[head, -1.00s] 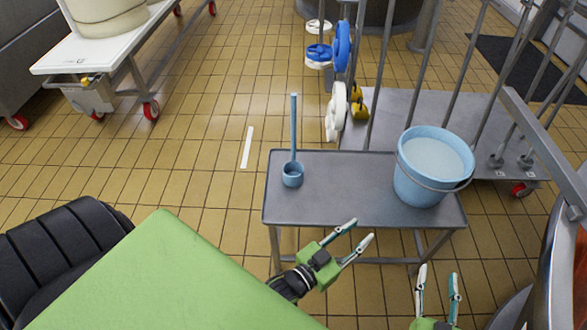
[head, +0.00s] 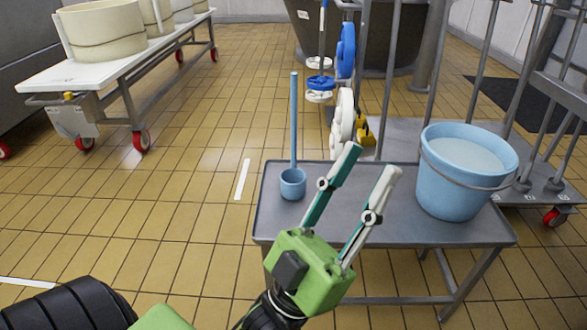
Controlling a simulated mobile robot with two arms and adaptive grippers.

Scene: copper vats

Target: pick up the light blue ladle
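The light blue ladle (head: 293,183) stands on the left part of the grey metal table (head: 400,231). Its cup rests on the top and its long handle points straight up. My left gripper (head: 370,162) is open and empty, with its two fingers spread. In the picture its fingertips lie to the right of the ladle cup, and it does not touch the ladle. My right gripper is out of view.
A light blue bucket (head: 454,196) with pale contents stands on the right of the table. A white trolley (head: 120,62) with cream tubs is at upper left. Tiled floor left of the table is clear.

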